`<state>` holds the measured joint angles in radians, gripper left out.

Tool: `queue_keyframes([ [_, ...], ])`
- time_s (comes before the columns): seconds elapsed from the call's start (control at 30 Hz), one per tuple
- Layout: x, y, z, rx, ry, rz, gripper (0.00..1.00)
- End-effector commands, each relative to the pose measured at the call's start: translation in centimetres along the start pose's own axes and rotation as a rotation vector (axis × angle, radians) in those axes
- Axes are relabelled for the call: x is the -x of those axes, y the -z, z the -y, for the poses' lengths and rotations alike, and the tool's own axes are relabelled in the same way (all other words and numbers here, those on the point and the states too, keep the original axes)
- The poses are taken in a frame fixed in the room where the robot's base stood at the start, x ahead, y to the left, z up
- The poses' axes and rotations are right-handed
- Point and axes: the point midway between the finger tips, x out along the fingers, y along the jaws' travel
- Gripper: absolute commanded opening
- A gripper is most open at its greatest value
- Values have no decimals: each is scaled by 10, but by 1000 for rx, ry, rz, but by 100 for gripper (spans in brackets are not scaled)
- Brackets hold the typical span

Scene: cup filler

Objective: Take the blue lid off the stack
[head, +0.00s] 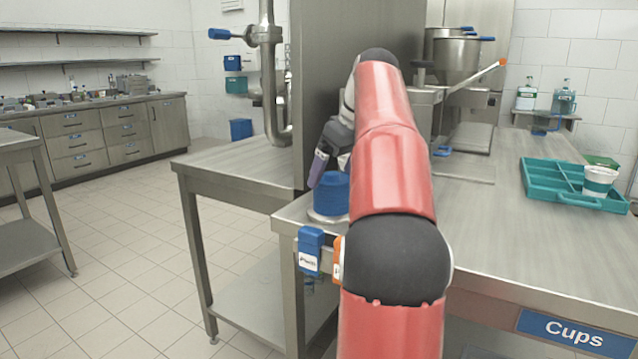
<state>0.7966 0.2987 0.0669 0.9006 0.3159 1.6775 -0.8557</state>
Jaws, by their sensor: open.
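The stack of blue lids (330,193) stands on a round pale base (326,216) at the left front corner of the steel table. My red arm covers its right side. My gripper (318,172) is just above and at the left of the stack, seen from behind and partly hidden by my arm. It is open. I cannot tell whether its fingers touch the top lid. I cannot make out single lids in the stack.
A teal tray (540,186) with a white and green cup (599,181) is on the table at the right. A steel filler machine (456,60) stands behind. A blue box (311,247) is fixed at the table's front edge. The table's middle right is clear.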

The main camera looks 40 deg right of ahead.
Motion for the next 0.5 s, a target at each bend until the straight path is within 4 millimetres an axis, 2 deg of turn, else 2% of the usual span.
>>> queue_keyframes([
  [0.17, 0, 0, 0, 0, 0, 0, 96],
  [0.2, 0, 0, 0, 0, 0, 0, 93],
  [0.5, 0, 0, 0, 0, 0, 0, 54],
])
